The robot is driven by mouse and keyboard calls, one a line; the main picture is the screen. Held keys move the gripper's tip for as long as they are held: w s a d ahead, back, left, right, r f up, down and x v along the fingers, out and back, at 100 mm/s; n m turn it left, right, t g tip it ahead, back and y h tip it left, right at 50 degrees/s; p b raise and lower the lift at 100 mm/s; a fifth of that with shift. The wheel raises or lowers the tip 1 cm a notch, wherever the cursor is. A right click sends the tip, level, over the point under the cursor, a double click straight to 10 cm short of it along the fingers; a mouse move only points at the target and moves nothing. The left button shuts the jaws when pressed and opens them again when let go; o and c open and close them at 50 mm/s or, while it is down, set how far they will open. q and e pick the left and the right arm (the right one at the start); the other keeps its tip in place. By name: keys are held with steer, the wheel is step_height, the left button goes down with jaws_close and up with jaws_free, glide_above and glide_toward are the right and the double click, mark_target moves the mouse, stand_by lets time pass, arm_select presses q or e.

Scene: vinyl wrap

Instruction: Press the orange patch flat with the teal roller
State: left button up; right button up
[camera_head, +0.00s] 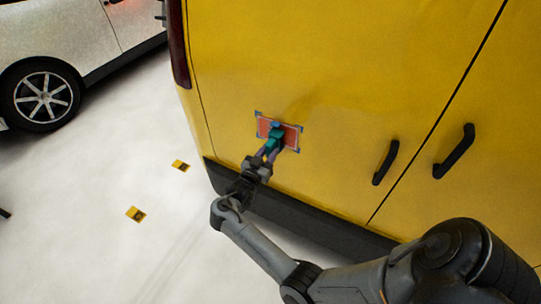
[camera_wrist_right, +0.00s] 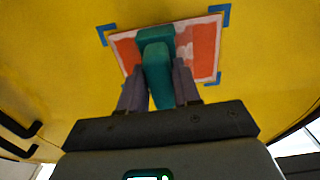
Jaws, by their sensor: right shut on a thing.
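The orange patch (camera_head: 291,138) is on the yellow van's rear panel, with a pale edge and blue corner marks around it. In the right wrist view the orange patch (camera_wrist_right: 205,45) shows whitish streaks, and its middle is hidden by the roller. The teal roller (camera_head: 274,137) is held in my right gripper (camera_head: 267,155) in front of the patch. In the right wrist view the fingers of my right gripper (camera_wrist_right: 158,88) are on both sides of the teal handle (camera_wrist_right: 157,72). The roller head overlaps the patch; I cannot tell whether it touches. My left gripper is not in view.
The yellow van (camera_head: 330,60) has two black door handles (camera_head: 386,162) right of the patch and a dark bumper (camera_head: 300,215) below. Two yellow markers (camera_head: 136,214) lie on the pale floor. A white car (camera_head: 60,50) stands at left.

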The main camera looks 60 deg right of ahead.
stand_by(0.3)
steer(key=shift+w+f+b, duration=0.1)
steer(key=shift+w+b, duration=0.1)
steer(key=shift+b, duration=0.1)
steer(key=shift+w+a+b, duration=0.1)
steer(key=shift+w+b, duration=0.55)
steer(key=shift+w, duration=0.25)
steer(key=shift+w+b, duration=1.05)
steer(key=shift+w, duration=0.05)
